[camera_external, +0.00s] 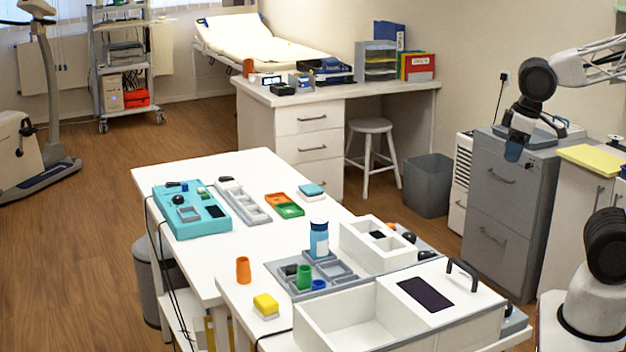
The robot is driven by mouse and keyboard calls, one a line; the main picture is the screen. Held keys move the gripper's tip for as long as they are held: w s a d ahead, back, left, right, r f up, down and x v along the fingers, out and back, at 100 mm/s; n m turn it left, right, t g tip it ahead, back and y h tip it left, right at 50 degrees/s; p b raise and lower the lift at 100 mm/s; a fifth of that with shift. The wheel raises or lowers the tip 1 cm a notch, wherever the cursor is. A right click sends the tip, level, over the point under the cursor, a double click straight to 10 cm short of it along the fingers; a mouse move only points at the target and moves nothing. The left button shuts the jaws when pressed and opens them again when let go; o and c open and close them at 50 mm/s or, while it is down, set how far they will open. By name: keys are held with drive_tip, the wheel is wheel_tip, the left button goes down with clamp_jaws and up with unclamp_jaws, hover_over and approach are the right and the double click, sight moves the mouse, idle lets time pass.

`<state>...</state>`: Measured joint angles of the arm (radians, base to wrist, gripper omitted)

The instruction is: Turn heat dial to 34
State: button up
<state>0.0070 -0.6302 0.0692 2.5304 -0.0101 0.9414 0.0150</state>
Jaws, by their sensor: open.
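I cannot tell for sure which part is the heat dial, and no number can be read. A teal console (192,226) on the left table carries a small round black knob (179,200) and a dark display (215,212). Other dark rounded parts (409,238) show at the right side of a white box (365,250), partly hidden by it. My gripper (514,152) hangs pointing down in front of the grey filing cabinet at the right, well away from both. It is small in view and holds nothing that I can see.
A white open bin with a dark panel (425,294) and black handle (463,268) stands at the near edge. A blue bottle (319,240), orange cup (243,270), yellow block (265,305) and grey tray (280,268) stand nearby. The left table's front middle is clear.

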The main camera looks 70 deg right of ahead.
drive_tip(key=w, duration=0.1)
drive_tip(key=n+g, duration=0.3)
drive_tip(key=n, duration=0.3)
hover_over(409, 234)
drive_tip(key=shift+y, duration=0.4)
wheel_tip(409, 234, down, 12)
drive_tip(key=shift+w+f, duration=0.1)
drive_tip(key=shift+w, duration=0.05)
drive_tip(key=shift+d, duration=0.1)
drive_tip(key=shift+a+f, duration=0.2)
drive_tip(key=shift+f, duration=3.7)
drive_tip(key=shift+c, duration=0.3)
drive_tip(key=c, duration=0.9)
drive_tip(key=shift+o, duration=0.2)
